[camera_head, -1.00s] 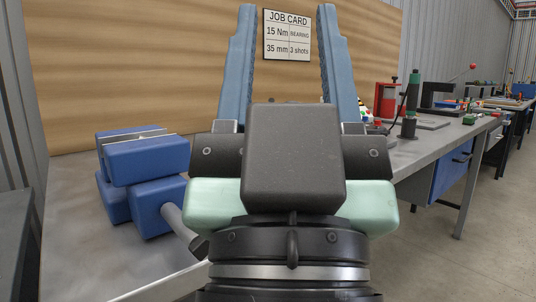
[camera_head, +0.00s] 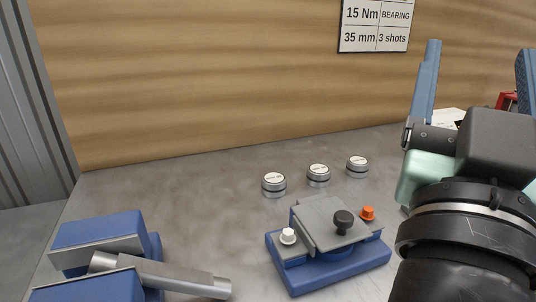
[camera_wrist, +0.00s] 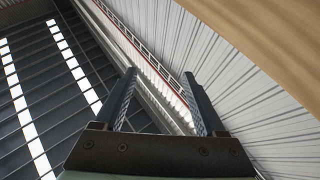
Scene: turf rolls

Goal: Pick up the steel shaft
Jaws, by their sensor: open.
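The steel shaft (camera_head: 175,274) is a plain grey rod at the lower left of the head view. The far left end is partly hidden by the jaws. My gripper (camera_head: 480,50) is at the right of the head view, pointing up, well away from the shaft. Its two blue-grey fingers are apart. In the wrist view the open fingers (camera_wrist: 160,76) have nothing between them, and the shaft is not seen there.
A blue fixture with a grey plate (camera_head: 322,222), a black knob, and white and orange buttons stands right of the shaft. Three small round metal pieces (camera_head: 318,174) sit behind it. A wooden panel (camera_head: 220,80) with a job card (camera_head: 375,26) closes the back. Bare bench (camera_head: 180,205) lies between.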

